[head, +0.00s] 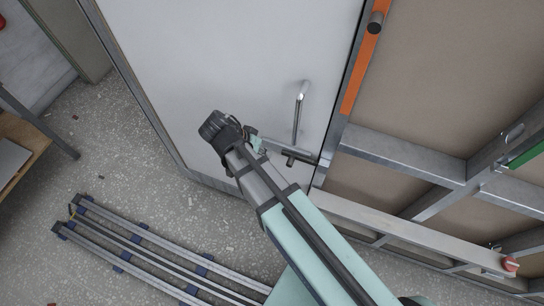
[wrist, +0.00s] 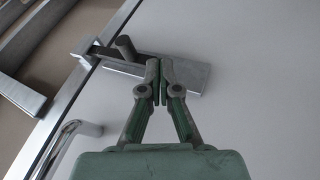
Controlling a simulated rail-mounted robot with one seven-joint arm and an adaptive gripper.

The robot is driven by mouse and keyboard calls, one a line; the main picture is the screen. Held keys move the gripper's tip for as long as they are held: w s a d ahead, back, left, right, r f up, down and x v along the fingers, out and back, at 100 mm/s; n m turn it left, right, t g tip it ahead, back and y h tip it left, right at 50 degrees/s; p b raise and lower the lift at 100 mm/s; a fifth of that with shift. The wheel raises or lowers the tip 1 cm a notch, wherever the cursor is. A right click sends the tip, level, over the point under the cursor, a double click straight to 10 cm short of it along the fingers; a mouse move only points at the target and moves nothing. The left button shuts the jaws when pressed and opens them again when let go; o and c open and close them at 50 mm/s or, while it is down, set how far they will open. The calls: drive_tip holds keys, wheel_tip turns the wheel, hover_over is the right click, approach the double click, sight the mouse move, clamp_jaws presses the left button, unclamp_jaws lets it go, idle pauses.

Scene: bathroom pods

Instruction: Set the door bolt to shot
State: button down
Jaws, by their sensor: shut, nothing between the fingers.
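The door bolt (head: 290,155) is a flat metal plate with a short dark knob, mounted low on the white door (head: 225,65) near its right edge. In the wrist view the bolt plate (wrist: 180,76) is light grey, with the dark knob (wrist: 125,47) standing out left of my fingers. Metal parts reach up to the door edge and across to the frame; I cannot tell how far the bar enters. My gripper (wrist: 161,80) is shut and empty, its tips over the plate, right of the knob. I cannot tell whether they touch. In the head view my arm partly hides this spot.
A bent metal door handle (head: 298,112) stands out just above the bolt; it also shows in the wrist view (wrist: 72,132). A steel wall frame (head: 400,155) lies to the right. Rails (head: 140,245) lie on the floor lower left. A wooden bench (head: 25,140) stands far left.

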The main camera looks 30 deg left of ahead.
drive_tip(key=b+v, duration=0.1)
drive_tip(key=v, duration=0.6)
drive_tip(key=shift+s+r+b, duration=0.15)
drive_tip(key=shift+r+b, duration=0.15)
